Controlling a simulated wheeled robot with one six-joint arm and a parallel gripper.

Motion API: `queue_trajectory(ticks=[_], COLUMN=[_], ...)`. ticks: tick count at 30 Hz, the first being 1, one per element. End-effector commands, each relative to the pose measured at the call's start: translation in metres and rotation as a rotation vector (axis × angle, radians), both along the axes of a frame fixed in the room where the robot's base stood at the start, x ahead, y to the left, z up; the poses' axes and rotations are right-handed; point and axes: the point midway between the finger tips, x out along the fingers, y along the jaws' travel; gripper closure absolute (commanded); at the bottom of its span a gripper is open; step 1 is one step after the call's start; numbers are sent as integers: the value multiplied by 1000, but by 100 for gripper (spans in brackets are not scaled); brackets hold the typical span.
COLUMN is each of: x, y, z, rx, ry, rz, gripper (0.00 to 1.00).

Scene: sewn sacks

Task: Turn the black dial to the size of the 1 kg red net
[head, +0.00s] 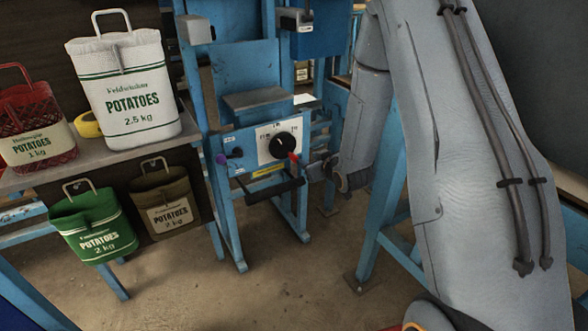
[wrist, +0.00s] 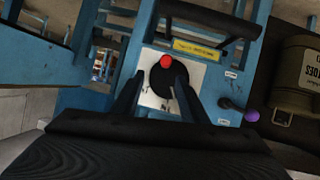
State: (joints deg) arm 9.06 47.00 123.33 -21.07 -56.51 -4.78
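The black dial (head: 282,146) sits on a white plate (head: 266,157) on the blue machine. A red tip (head: 294,157) shows at its lower right in the head view. The plate's marks are too small to read. In the wrist view the dial (wrist: 170,92) lies ahead of my gripper (wrist: 160,90), with its red tip (wrist: 167,62) at the top. My gripper's two dark fingers are apart, one to each side of the dial's lower part; contact cannot be told. The red net (head: 38,130), labelled 1 kg, stands at the left on the shelf.
A white 2.5 kg sack (head: 125,90) stands on the shelf (head: 100,165). Green (head: 95,225) and brown (head: 163,205) 2 kg sacks hang below it. A purple knob (wrist: 252,116) and a black bar (wrist: 212,18) are near the dial. Blue frame posts stand around.

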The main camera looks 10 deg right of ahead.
Motion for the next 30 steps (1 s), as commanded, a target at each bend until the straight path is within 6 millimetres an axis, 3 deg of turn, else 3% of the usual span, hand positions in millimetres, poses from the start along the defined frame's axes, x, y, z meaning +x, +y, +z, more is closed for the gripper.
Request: queue_trajectory(ticks=[1, 9, 16, 30], x=[10, 23, 29, 90], y=[0, 6, 9, 27], z=[-25, -58, -59, -59], rx=[17, 100, 121, 121], ry=[-62, -346, -413, -411], rz=[18, 89, 103, 103], gripper=[60, 60, 60, 60])
